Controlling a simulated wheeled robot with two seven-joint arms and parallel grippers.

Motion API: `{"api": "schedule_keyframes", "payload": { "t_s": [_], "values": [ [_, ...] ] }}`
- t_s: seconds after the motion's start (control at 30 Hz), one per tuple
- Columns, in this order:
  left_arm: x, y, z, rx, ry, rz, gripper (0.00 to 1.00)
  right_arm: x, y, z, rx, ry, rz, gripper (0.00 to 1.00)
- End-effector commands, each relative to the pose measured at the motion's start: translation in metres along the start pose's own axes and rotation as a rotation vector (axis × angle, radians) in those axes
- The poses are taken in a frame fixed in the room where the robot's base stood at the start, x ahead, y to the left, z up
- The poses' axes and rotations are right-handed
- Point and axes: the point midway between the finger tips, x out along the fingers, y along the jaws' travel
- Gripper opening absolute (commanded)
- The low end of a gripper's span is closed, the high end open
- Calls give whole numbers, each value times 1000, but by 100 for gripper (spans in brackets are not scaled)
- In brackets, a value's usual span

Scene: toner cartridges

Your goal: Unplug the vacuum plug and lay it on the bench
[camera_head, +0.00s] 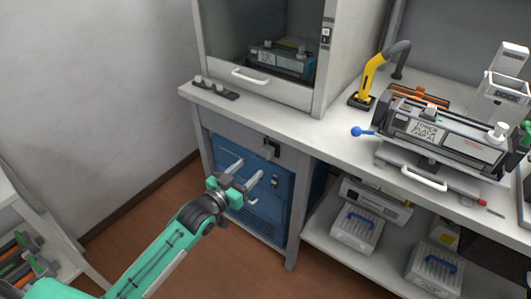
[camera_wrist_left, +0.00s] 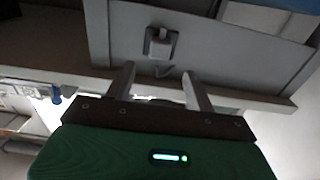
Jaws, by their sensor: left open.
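The vacuum plug (camera_head: 272,147) is a small dark block on the front apron of the bench (camera_head: 348,142), below the hood. In the left wrist view the plug (camera_wrist_left: 161,44) sits against a dark plate on the grey panel, just beyond the fingertips and roughly centred between them. Whether it is fully seated cannot be told. My left gripper (camera_head: 247,172) is open and empty, in front of the blue unit and below and left of the plug in the head view. Its two fingers also show in the left wrist view (camera_wrist_left: 158,72), apart from the plug. My right gripper is not in view.
A blue unit (camera_head: 277,205) stands under the bench behind my left gripper. A glass-fronted hood (camera_head: 262,75), a yellow nozzle on a hose (camera_head: 370,78) and a toner cartridge on a stand (camera_head: 440,138) occupy the bench top. Bare bench top shows near the front edge (camera_head: 325,135).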

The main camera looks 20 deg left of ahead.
Motion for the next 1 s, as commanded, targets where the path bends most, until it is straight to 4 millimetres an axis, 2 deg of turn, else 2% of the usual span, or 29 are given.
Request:
{"api": "schedule_keyframes", "payload": {
  "t_s": [0.27,0.43,0.7,1.0],
  "values": [
    [7,0,2,0,0,-1,55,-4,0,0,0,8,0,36],
    [25,0,3,0,1,0,55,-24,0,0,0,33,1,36],
    [54,0,1,0,0,-1,55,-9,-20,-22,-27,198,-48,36],
    [85,0,0,1,0,-1,55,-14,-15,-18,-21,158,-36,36]
  ]
}}
